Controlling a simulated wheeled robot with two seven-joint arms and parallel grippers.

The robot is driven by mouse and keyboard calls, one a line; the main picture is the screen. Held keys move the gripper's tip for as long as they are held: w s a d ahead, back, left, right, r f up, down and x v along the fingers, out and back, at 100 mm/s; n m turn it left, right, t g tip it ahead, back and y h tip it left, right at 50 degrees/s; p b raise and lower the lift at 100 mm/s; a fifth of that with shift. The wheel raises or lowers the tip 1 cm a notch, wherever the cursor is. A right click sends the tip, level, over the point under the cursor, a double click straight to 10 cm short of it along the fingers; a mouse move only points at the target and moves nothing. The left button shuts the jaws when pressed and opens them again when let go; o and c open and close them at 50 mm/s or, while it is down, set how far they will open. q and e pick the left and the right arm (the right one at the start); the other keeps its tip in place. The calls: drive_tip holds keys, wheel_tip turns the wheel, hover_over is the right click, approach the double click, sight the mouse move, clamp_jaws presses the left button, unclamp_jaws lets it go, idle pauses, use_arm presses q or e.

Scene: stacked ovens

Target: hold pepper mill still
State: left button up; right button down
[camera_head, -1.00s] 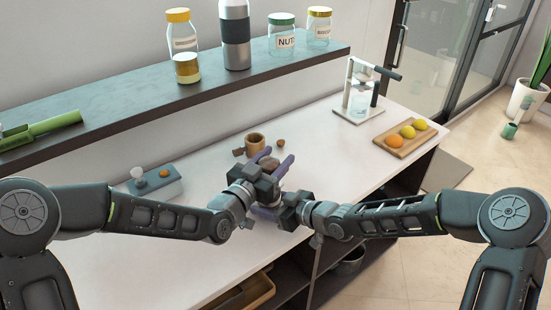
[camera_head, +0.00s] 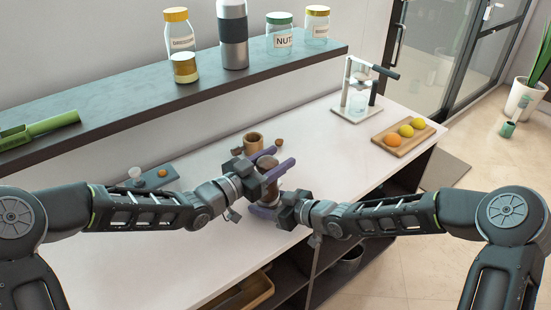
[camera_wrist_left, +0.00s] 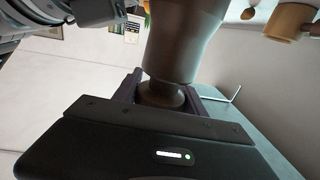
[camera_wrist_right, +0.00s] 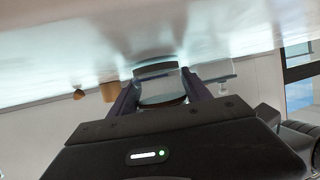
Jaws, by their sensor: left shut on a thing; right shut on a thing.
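The brown pepper mill (camera_head: 267,163) stands over the counter between my two grippers, partly hidden by them. My left gripper (camera_head: 272,169) is shut around its narrow top knob, seen between the purple fingers in the left wrist view (camera_wrist_left: 160,95); its wider brown body (camera_wrist_left: 185,40) also shows there. My right gripper (camera_head: 264,211) sits lower, close to the counter. In the right wrist view its fingers (camera_wrist_right: 160,92) are shut on a pale, glassy section that looks like the mill's lower part. The mill's contact with the counter is hidden.
A brown cup (camera_head: 253,143) and small brown pieces lie just behind the mill. A grey block (camera_head: 155,178) is to the left; a fruit board (camera_head: 403,139) and a press stand (camera_head: 357,95) are to the right. The shelf (camera_head: 110,110) with jars runs behind. The counter's front edge is close.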

use_arm(q)
drive_tip(key=shift+r, duration=0.1)
drive_tip(key=o, duration=1.4)
drive_tip(key=shift+c, duration=0.2)
drive_tip(key=shift+a, duration=0.1)
drive_tip(key=v, duration=1.2)
